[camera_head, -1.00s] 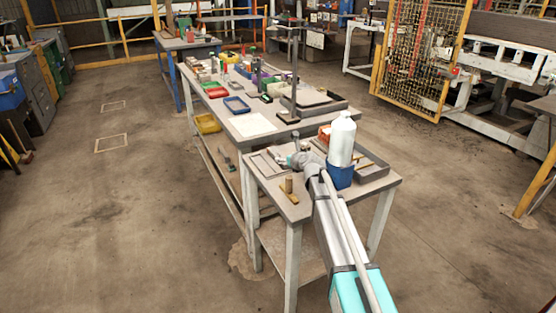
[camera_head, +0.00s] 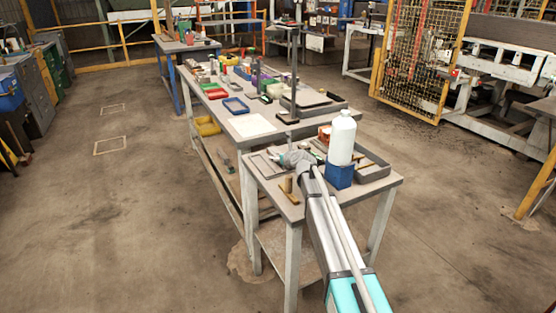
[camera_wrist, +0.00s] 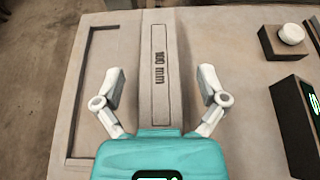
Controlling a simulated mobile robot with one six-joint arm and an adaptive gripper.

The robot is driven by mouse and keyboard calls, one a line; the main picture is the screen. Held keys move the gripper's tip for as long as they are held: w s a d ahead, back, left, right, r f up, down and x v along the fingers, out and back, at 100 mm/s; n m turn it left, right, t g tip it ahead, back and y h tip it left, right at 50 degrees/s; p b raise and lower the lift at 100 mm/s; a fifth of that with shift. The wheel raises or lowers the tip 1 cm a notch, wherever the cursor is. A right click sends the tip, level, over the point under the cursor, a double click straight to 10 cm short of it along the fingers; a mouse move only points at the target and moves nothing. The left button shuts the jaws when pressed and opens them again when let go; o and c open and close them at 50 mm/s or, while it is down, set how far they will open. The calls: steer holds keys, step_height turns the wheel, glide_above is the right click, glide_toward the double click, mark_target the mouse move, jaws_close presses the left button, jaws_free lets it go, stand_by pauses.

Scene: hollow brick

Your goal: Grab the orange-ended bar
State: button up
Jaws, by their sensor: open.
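A flat grey bar (camera_wrist: 158,95) marked "100 mm" lies on the bench top in the wrist view, running away from me. I see no orange end on its visible part; its near end is hidden behind my gripper body. My gripper (camera_wrist: 160,86) is open, with one finger on each side of the bar and a gap to it on both sides. Whether the fingertips are level with the bar or above it, I cannot tell. In the head view my gripper (camera_head: 290,160) is over the left part of the near bench, and the bar cannot be made out there.
A shallow recessed frame (camera_wrist: 75,105) lies left of the bar. A dark box (camera_wrist: 298,122) and a block with a white round top (camera_wrist: 290,34) stand to the right. A white bottle (camera_head: 342,138), a blue box (camera_head: 339,176) and a grey tray (camera_head: 376,172) occupy the bench's right side.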

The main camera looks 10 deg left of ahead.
jaws_close()
stand_by(0.5)
steer(key=shift+r, duration=0.1)
step_height(320, 180, up, 3)
steer(key=p, duration=0.3)
steer(key=s+a+r+p, duration=0.5)
steer(key=a+r+p, duration=0.4)
steer(key=a, duration=0.4)
steer(key=shift+r+p, duration=0.4)
steer(key=shift+p, duration=0.15)
steer(key=shift+s, duration=0.1)
